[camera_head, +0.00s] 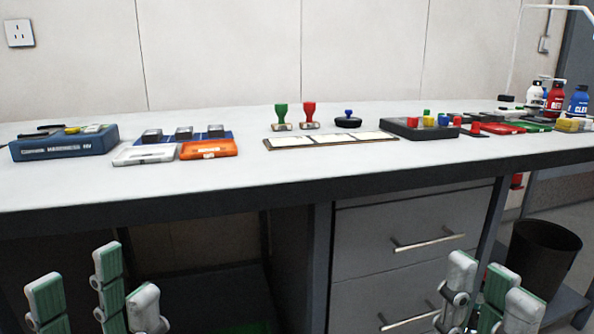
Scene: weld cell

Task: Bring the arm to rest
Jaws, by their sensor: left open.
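My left gripper (92,290) is at the bottom left of the head view, in front of and below the tabletop edge. Its green-padded fingers stand upright and apart, with nothing between them. My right gripper (488,292) is at the bottom right, in front of the drawers. Its fingers also point up and are apart, and I see nothing held. Both grippers are clear of the table. The arms behind the fingers are out of the frame.
The white table (240,187) spans the view. On it are a blue case (65,143), an orange box (209,149), green (281,117) and red (309,116) stamps, a dark block tray (418,130) and bottles (555,98). Drawers (400,240) and a black bin (542,255) are below.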

